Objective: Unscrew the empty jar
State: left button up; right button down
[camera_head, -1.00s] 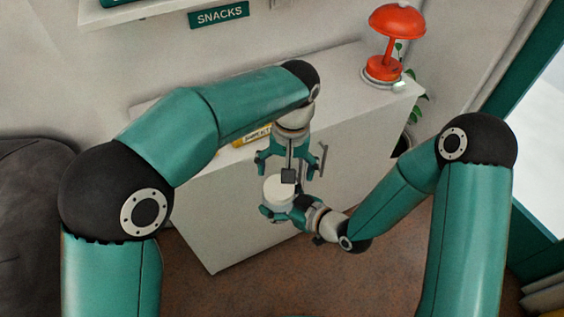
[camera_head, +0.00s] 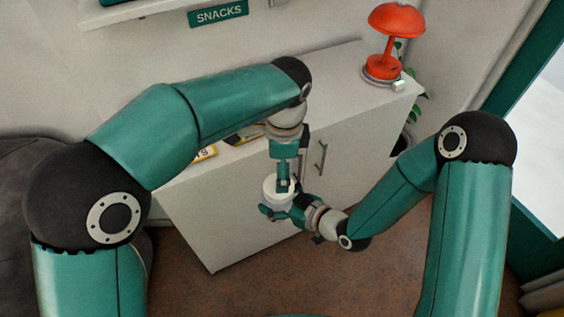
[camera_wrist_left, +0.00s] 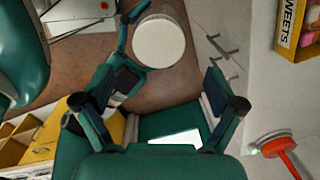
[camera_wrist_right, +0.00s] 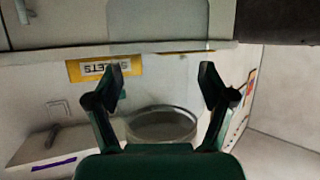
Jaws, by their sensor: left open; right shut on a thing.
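The jar shows mainly by its round white lid (camera_head: 271,188), held in front of the cabinet; its body is mostly hidden. My right gripper (camera_head: 282,208) is shut on the jar from the right. In the left wrist view the lid (camera_wrist_left: 159,41) faces me, beside a finger of my right gripper. My left gripper (camera_head: 284,184) points down at the lid from above. It is open, with its fingers (camera_wrist_left: 160,82) spread wide; I cannot tell if they touch the lid. In the right wrist view a round grey-rimmed part of the jar (camera_wrist_right: 163,123) shows between my right fingers (camera_wrist_right: 162,70).
A white cabinet (camera_head: 215,220) stands behind, with a red lamp (camera_head: 392,32) on top at the right. A yellow SWEETS box (camera_head: 205,153) lies on it, partly hidden by my left arm. A SNACKS sign (camera_head: 218,13) hangs on the wall. Brown floor is clear below.

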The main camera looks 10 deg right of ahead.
aim_at(278, 199)
pick_arm(q)
jog(key=f, duration=0.6)
jog(key=shift+w+a+f, duration=0.1)
jog(key=shift+w+f, duration=0.15)
jog(key=shift+f, duration=0.15)
jog(key=c, duration=1.2)
jog(key=shift+n, duration=1.2)
jog(key=shift+a, duration=0.15)
jog(key=shift+r, duration=0.25)
jog(key=shift+r, duration=0.9)
